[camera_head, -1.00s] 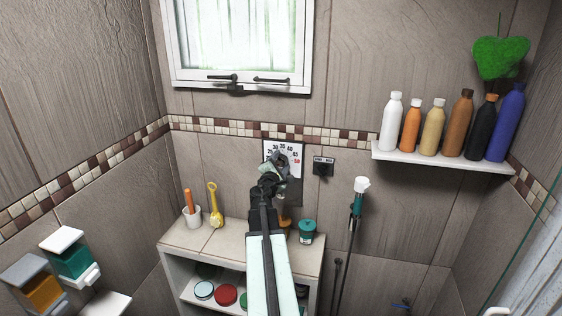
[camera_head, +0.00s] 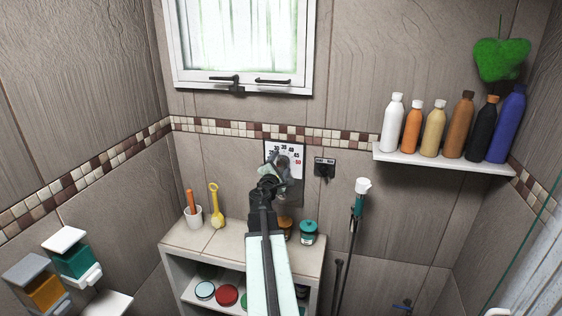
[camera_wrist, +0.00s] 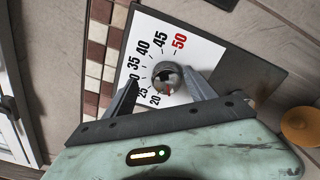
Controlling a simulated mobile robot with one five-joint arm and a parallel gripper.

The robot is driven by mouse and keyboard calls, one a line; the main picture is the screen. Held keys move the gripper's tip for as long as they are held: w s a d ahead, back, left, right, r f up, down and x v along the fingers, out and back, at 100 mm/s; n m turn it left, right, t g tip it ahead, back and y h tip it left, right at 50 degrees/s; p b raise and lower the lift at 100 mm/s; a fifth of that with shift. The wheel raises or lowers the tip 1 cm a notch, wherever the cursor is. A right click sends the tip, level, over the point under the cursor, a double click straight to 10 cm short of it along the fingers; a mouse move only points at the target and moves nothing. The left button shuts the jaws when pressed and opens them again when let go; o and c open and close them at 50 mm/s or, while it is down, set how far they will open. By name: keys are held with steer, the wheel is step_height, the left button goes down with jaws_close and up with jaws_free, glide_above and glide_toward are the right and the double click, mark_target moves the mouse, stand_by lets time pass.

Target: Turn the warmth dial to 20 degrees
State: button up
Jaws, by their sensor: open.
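The scale shows 20 to 50, with 50 in red. In the head view the scale plate (camera_head: 294,153) is on the tiled wall, and my arm covers the knob partly. My gripper (camera_wrist: 163,92) is open, its fingers on either side of the knob. I cannot tell whether they touch it.
A small dark switch box (camera_head: 325,167) is on the wall right of the dial. Below stands a cabinet (camera_head: 190,243) with a white cup (camera_head: 193,217), a yellow brush (camera_head: 215,205) and a teal jar (camera_head: 308,232). A hand shower (camera_head: 362,186) stands to the right.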

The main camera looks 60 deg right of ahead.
steer(key=v, duration=0.6)
steer(key=shift+a+r+p, duration=0.25)
steer(key=shift+r+p, duration=0.1)
steer(key=shift+r, duration=0.05)
